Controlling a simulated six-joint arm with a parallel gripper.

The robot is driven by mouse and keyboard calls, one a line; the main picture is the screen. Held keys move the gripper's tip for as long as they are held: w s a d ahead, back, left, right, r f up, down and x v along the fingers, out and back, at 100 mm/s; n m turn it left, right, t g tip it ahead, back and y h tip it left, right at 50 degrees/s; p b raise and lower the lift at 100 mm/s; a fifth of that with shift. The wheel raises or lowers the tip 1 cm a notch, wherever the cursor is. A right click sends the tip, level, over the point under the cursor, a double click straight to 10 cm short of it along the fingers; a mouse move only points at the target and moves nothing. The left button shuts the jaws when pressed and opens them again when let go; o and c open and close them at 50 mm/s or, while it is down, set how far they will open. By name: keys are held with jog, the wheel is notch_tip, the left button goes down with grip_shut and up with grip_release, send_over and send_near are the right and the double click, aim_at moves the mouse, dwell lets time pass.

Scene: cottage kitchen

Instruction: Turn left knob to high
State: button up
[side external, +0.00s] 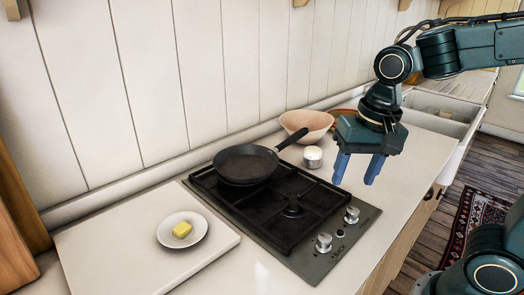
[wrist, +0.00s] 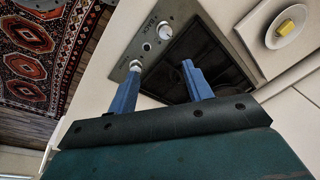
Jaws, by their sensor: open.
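The black-and-steel hob (side external: 262,240) has two silver knobs on its front strip. The left knob (side external: 324,242) is nearer the white board; it also shows at the top of the wrist view (wrist: 166,30). The right knob (side external: 351,214) stands beyond it, and in the wrist view (wrist: 136,66) it appears just past one fingertip. The knobs' pointer settings are too small to read. My gripper (side external: 354,180) is open and empty, its blue fingers pointing down, above the counter beside the hob's right end. Its fingers also show in the wrist view (wrist: 162,72), apart from both knobs.
A black frying pan (side external: 246,164) sits on the rear burner, its handle pointing right. A white board (side external: 85,240) with a plate (side external: 166,236) of butter (side external: 182,229) lies left of the hob.

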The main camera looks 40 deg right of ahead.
aim_at(325, 236)
jog(key=shift+w+a+f+m+g, duration=0.45)
jog(key=shift+w+f+m, duration=0.15)
jog(key=shift+w+m, duration=0.25)
jog(key=shift+w+a+f+m+g, duration=0.45)
jog(key=shift+w+f+m, duration=0.2)
jog(key=shift+m, duration=0.2)
jog(key=shift+f, duration=6.8)
jog(key=c, duration=1)
jog(key=shift+o, duration=0.2)
